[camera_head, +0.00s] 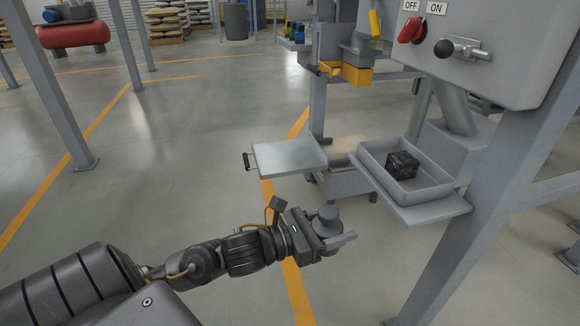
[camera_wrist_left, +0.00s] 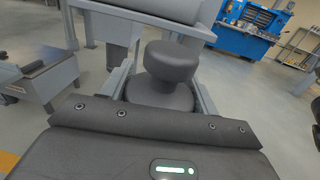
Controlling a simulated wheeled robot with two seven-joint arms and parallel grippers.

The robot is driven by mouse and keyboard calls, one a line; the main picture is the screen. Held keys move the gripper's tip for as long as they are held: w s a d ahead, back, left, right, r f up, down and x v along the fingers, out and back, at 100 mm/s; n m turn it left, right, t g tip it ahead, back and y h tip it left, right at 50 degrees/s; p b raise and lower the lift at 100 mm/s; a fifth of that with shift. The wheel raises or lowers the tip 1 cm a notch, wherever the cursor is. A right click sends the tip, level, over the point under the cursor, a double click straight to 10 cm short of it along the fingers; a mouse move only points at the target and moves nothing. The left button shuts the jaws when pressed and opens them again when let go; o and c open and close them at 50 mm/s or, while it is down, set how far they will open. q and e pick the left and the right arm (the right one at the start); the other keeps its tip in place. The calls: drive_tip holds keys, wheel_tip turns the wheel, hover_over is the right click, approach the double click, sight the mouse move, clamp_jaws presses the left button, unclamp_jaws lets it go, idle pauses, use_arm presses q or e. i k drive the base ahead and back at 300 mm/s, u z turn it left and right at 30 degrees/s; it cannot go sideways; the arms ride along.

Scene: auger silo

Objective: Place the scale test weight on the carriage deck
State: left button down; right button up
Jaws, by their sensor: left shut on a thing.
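The scale test weight (camera_head: 328,217) is a dark grey cylinder with a round knob on top. My left gripper (camera_head: 330,234) is shut on it and holds it upright, in front of and below the deck in the head view. In the left wrist view the weight (camera_wrist_left: 168,75) stands between the two fingers, with the wrist housing hiding its lower part. The carriage deck (camera_head: 288,157) looks to be the flat, bare, light grey plate with a black handle on its left side. The gripper and weight are apart from it. My right gripper is out of view.
A grey tray (camera_head: 425,187) holding a dark block (camera_head: 402,165) sits on a shelf right of the deck. A panel (camera_head: 480,45) with a red knob hangs above it. A grey post (camera_head: 490,180) stands at right. Open floor lies left of the deck.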

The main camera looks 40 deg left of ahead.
sight(288, 154)
drive_tip(key=u, duration=0.05)
drive_tip(key=k, duration=0.4)
drive_tip(key=u, duration=2.2)
drive_tip(key=i, duration=2.7)
drive_tip(key=z, duration=1.55)
